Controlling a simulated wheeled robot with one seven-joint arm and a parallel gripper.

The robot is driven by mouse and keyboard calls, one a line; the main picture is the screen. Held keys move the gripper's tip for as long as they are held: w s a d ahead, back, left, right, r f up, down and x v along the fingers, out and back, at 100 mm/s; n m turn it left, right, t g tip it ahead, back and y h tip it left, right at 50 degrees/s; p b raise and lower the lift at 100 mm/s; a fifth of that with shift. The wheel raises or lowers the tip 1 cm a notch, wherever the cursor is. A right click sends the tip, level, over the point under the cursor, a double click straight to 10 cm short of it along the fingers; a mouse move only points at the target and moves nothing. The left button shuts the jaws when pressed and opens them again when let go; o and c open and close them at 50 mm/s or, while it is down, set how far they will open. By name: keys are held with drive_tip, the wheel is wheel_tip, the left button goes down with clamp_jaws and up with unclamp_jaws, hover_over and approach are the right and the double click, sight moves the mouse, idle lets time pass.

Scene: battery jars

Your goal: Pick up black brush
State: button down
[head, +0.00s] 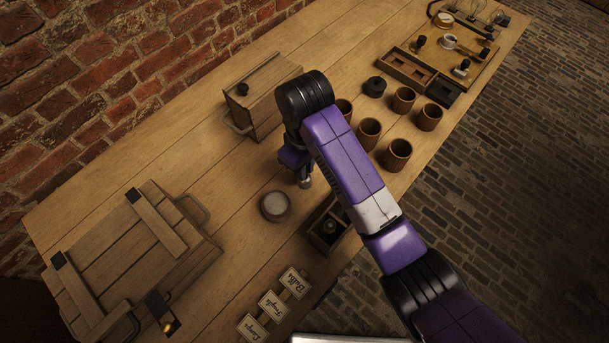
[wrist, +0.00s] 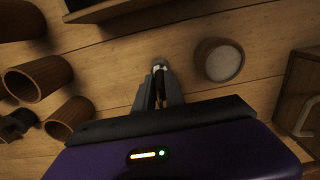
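I cannot pick out the black brush for sure. Small dark-handled tools lie on a wooden board at the far right end of the table in the head view, among them a dark piece (head: 487,51) and a dark-topped tool (head: 461,69), too small to tell apart. My gripper (head: 305,182) points down over the middle of the table, far from that board. A round wooden pot with a pale top (head: 275,206) stands close by, also in the wrist view (wrist: 221,61).
Several brown cups (head: 397,154) stand right of my arm, near a black lidded jar (head: 374,87) and a divided tray (head: 406,69). A wooden box (head: 264,96) stands behind my gripper. A large crate (head: 133,249) and label cards (head: 272,305) are at left and front.

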drive_tip(key=shift+r, duration=0.15)
drive_tip(key=shift+r, duration=0.65)
wheel_tip(320, 180, up, 18)
drive_tip(key=p, duration=0.6)
drive_tip(key=shift+r, duration=0.2)
drive_tip(key=shift+a, duration=0.1)
